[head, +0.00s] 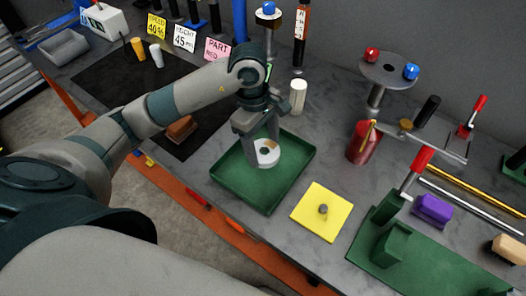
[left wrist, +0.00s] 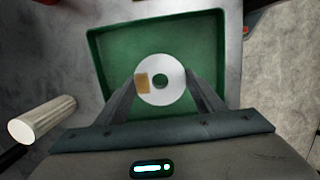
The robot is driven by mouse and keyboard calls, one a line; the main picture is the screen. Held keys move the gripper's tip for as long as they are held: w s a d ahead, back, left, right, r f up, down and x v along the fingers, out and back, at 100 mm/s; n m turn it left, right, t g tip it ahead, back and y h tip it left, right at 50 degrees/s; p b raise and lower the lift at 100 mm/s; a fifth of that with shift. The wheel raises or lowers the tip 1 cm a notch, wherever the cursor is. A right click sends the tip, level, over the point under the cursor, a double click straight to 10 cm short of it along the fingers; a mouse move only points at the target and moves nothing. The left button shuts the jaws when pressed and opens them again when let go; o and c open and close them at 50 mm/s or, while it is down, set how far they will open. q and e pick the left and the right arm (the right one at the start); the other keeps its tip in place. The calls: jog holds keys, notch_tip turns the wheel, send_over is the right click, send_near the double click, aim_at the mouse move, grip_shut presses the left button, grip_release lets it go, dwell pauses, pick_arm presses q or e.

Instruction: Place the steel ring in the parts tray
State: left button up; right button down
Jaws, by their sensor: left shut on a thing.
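The steel ring (head: 265,158) is a pale, flat disc with a centre hole and a tan patch on one side. My left gripper (head: 264,146) is shut on the ring, with a finger at each side of it. In the left wrist view the ring (left wrist: 160,80) shows between the fingertips of the left gripper (left wrist: 160,84). The green parts tray (head: 229,183) lies below, and the ring is over its inside; I cannot tell whether it touches the floor. The tray (left wrist: 97,60) also surrounds the ring in the left wrist view. My right gripper is not in view.
A yellow plate (head: 321,224) with a grey knob lies right of the tray. A white cylinder (head: 298,96) stands behind it, and a red can (head: 363,143) stands to the right. A green clamp fixture (head: 392,245) is at the lower right. A brown block (head: 182,129) lies left of the tray.

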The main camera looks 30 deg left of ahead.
pick_arm(q)
jog(key=shift+f, duration=0.1)
dwell(0.3)
jog(key=shift+f+p, duration=0.8)
jog(key=shift+f, duration=1.1)
jog(key=shift+f, duration=0.2)
jog(key=o, duration=1.7)
